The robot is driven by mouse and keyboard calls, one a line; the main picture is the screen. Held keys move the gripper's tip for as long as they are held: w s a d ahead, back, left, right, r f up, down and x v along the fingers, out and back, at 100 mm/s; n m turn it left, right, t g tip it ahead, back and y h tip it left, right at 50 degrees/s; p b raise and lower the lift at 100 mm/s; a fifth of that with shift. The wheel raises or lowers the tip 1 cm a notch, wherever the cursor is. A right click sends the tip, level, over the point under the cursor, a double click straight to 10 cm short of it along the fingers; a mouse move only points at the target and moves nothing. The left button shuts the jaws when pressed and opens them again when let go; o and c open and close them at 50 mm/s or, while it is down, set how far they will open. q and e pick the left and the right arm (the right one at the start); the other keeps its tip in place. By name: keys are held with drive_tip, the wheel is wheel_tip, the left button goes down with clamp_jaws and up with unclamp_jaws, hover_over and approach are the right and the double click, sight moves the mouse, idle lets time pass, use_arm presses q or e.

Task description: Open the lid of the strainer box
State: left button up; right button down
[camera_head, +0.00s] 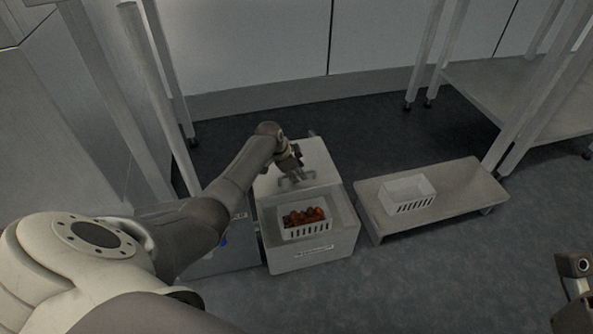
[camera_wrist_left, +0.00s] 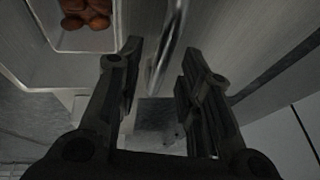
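The strainer box (camera_head: 338,247) is a white box on the floor with its top open. A white slotted basket (camera_head: 307,231) of brown-red dates (camera_head: 303,216) sits inside; the dates also show in the left wrist view (camera_wrist_left: 88,12). The pale lid (camera_head: 322,165) is raised at the back of the box. My left gripper (camera_head: 296,178) is in front of the lid. In the left wrist view its fingers (camera_wrist_left: 160,62) are spread, with a metal handle bar (camera_wrist_left: 167,50) in the gap, not visibly clamped. My right gripper (camera_head: 575,300) is partly in view at the lower right; its fingers are unclear.
A grey container (camera_head: 225,262) stands close on the box's left, partly behind my arm. Table legs rise behind. Floor in front is clear.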

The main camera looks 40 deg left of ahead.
use_arm(q)
drive_tip(key=v, duration=1.2)
idle(0.6)
